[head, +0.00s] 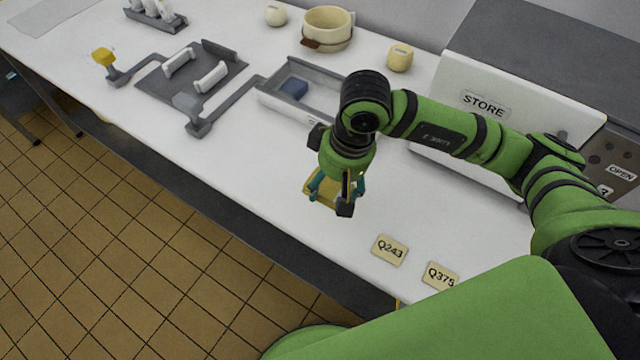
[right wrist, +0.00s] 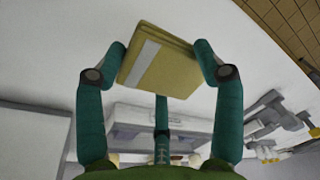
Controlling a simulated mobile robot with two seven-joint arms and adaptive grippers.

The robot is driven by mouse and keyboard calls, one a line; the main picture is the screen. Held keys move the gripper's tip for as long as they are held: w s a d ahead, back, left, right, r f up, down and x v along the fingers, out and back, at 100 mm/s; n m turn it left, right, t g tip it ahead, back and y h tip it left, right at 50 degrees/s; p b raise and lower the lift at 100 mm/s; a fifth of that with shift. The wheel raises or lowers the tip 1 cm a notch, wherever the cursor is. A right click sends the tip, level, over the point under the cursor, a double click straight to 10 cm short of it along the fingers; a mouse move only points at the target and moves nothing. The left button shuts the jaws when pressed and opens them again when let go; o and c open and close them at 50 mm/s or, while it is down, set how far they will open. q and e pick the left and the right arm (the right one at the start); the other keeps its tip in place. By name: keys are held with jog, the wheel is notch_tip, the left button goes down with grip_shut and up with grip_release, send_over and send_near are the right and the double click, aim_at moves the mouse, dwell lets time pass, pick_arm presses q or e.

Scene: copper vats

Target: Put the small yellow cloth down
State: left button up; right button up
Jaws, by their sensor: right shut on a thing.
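The small yellow cloth (right wrist: 160,68) is a folded, flat square with a pale stripe, seen in the right wrist view between the fingers of my right gripper (right wrist: 160,72). My right gripper (head: 336,192) is shut on the cloth, which also shows partly in the head view (head: 322,196) below the wrist. The gripper and arm hide part of the cloth there. It is over the white counter (head: 250,190), near its front edge; I cannot tell whether the cloth touches the counter. My left gripper is not in view.
Two labels, Q243 (head: 389,250) and Q375 (head: 440,276), lie at the front right. A grey tray (head: 270,98) holds a blue block (head: 294,88). Counter left of the gripper is clear.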

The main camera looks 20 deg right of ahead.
aim_at(321, 188)
jog(key=w, duration=0.1)
jog(key=w+f, duration=0.1)
jog(key=w+a+f, duration=0.1)
jog(key=shift+w+a+f+p, duration=0.1)
jog(key=shift+w+f+p, duration=0.15)
jog(key=shift+w+p, duration=0.15)
notch_tip(321, 188, down, 3)
jog(key=shift+f+p, duration=0.1)
jog(key=shift+p, duration=0.55)
jog(key=shift+f, duration=0.4)
jog(key=shift+f+b, duration=0.2)
jog(key=shift+b, duration=0.15)
jog(key=o, duration=1.1)
jog(key=shift+r, duration=0.1)
